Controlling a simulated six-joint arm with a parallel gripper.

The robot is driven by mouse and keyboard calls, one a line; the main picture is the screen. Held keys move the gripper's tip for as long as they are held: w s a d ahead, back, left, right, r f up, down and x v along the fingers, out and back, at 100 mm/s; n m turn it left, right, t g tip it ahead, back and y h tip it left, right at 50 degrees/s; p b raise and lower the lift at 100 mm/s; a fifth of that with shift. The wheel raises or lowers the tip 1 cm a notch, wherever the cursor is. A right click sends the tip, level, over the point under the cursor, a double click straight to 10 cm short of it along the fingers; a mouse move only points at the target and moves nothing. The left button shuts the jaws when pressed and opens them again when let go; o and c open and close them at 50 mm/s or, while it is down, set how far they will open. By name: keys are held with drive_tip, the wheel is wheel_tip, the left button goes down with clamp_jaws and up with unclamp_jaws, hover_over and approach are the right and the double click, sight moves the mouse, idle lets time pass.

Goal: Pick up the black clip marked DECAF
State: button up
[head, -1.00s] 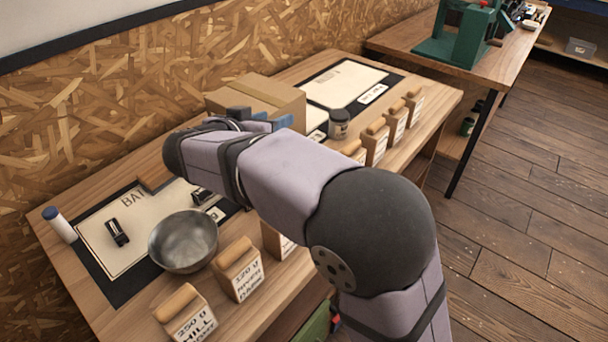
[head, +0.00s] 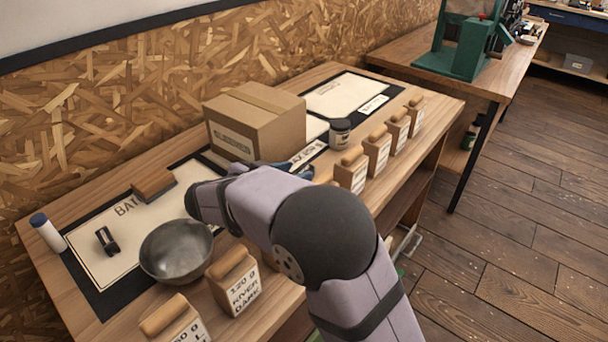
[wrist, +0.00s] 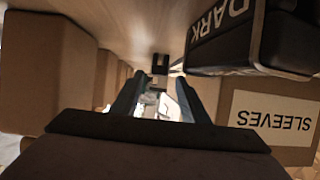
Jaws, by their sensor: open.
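A black clip (head: 107,240) lies on the white sheet at the left of the bench in the head view; its lettering is too small to read. My gripper (head: 297,165) is well to its right, partly hidden behind my arm, beside the carton. In the wrist view my gripper (wrist: 158,92) is open, with nothing seen between the fingers. A small black object (wrist: 160,64) shows beyond the fingertips; I cannot tell whether it is a clip. A large black object (wrist: 232,48) lettered DARK is close at upper right. I cannot read DECAF anywhere.
A carton (head: 256,128) stands behind my gripper; its SLEEVES label (wrist: 270,118) shows close by. A metal bowl (head: 176,252) stands near the clip.

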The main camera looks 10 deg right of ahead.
sight(304, 170)
drive_tip(key=shift+x, duration=2.6)
drive_tip(key=shift+s+d, duration=0.15)
clamp_jaws()
